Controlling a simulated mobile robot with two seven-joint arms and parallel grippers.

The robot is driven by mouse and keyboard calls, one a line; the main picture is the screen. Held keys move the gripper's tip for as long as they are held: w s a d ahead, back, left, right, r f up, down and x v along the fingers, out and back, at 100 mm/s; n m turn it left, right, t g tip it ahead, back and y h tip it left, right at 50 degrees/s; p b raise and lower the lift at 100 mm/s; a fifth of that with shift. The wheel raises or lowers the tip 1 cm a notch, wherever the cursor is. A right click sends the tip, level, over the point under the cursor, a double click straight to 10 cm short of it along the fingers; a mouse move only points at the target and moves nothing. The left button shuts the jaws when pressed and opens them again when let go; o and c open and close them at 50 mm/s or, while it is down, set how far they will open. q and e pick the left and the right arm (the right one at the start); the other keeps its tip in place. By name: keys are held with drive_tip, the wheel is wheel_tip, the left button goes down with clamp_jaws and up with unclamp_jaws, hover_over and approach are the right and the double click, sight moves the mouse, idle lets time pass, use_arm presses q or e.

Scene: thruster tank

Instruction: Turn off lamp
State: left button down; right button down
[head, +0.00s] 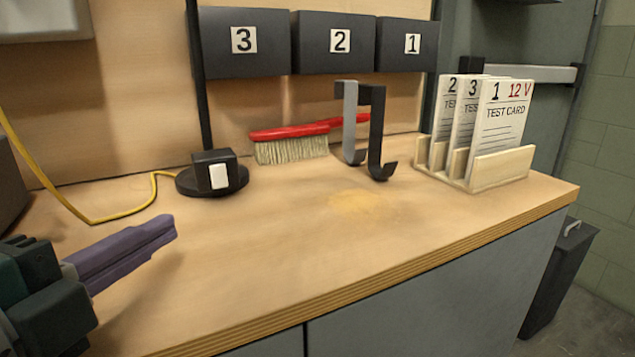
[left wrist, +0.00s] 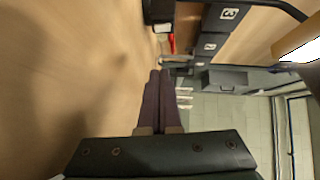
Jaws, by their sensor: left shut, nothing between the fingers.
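The lamp (head: 212,178) stands at the back left of the workbench, with a round black foot, a black box bearing a white rocker switch (head: 218,176), and a black pole rising out of the head view. The lamp's base and white switch also show at the top of the left wrist view (left wrist: 158,12). A bright glowing part, apparently the lamp head (left wrist: 300,48), is at the right edge there. My left gripper (head: 170,227), with purple fingers, is shut and empty above the bench, in front of and left of the switch, apart from it. My right gripper is not in view.
A yellow cord (head: 92,221) runs left from the lamp foot. A red brush (head: 290,143), a hook bracket (head: 376,132) and a wooden rack of test cards (head: 503,167) stand to the right. Numbered dark bins (head: 270,65) hang behind. The bench front (head: 330,260) is clear.

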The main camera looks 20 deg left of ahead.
use_arm(q)
approach(219, 176)
drive_tip(key=w+d, duration=0.1)
drive_tip(key=w, duration=0.1)
drive_tip(key=w+d+f, duration=0.1)
drive_tip(key=w+d, duration=0.1)
drive_tip(key=shift+d, duration=0.3)
drive_tip(key=shift+w+a+f+b, duration=0.15)
drive_tip(key=shift+w+a+b, duration=0.1)
drive_tip(key=shift+w+a, duration=0.5)
drive_tip(key=shift+w+a+f+b, duration=0.15)
drive_tip(key=shift+w+a+b, duration=0.05)
drive_tip(key=shift+w+a, duration=0.5)
drive_tip(key=shift+s, duration=0.1)
